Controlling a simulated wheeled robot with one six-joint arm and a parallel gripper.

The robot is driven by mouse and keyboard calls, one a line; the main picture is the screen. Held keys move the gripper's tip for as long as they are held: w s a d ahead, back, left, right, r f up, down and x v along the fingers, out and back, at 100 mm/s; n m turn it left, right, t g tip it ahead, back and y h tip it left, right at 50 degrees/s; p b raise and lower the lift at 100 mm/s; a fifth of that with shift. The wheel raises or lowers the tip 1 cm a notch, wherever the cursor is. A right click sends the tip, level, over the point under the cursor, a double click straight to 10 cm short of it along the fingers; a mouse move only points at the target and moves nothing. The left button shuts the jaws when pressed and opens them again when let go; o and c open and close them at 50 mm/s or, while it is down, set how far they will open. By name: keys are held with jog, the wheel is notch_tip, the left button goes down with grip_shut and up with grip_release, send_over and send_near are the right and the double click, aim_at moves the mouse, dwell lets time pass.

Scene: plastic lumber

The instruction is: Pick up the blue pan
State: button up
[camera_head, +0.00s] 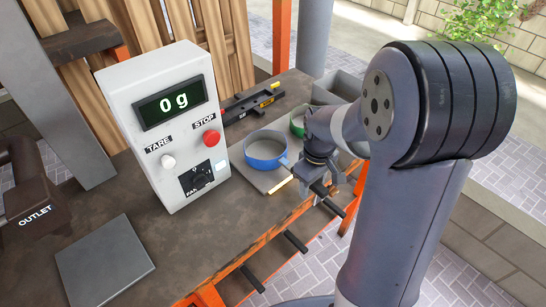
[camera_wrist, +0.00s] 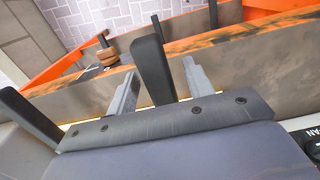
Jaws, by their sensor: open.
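The blue pan (camera_head: 264,163) sits upright on a grey plate on the workbench, right of the white scale box, in the head view. My gripper (camera_head: 327,187) is to the right of and nearer than the pan, at the bench's front edge, apart from it. In the wrist view my gripper (camera_wrist: 159,70) shows two grey fingers spread apart with no pan between them. A dark bar stands between or behind the fingers there. The blue pan does not show in the wrist view. I cannot make out its handle.
The scale box (camera_head: 165,125) reads 0 g. A green pan (camera_head: 297,124) lies behind my wrist, partly hidden. Dark pegs (camera_head: 295,241) stick out from the bench's front edge. A brown rounded thing (camera_wrist: 107,56) shows beyond my fingers. A flat grey plate (camera_head: 104,262) lies at the left.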

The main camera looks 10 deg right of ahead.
jog(key=shift+c, duration=0.2)
grip_shut()
dwell(0.4)
